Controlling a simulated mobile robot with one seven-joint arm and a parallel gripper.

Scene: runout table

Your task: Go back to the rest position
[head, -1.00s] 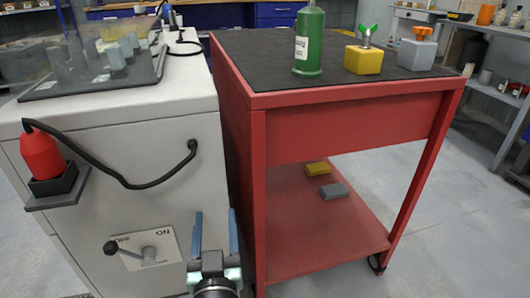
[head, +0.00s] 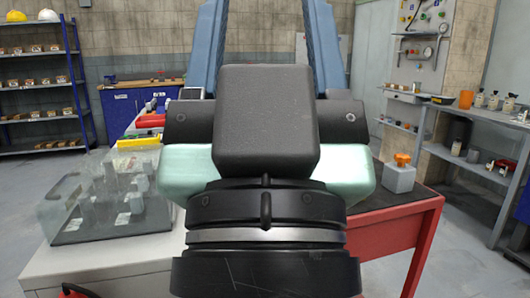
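My gripper (head: 264,12) fills the middle of the head view, close to the camera. Its two blue fingers point up and stand wide apart, with only the back wall showing between them. It looks open and empty, though the very tips are at the top edge. The red table (head: 385,246) is partly hidden behind my gripper. A grey block with an orange knob (head: 398,178) stands on its dark top.
A white machine (head: 100,268) with a clear cover (head: 150,212) over grey parts stands at the left. A blue workbench (head: 128,112) and a shelf rack (head: 38,84) are behind. A side bench (head: 478,165) with cups and bottles is at the right. Floor shows between.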

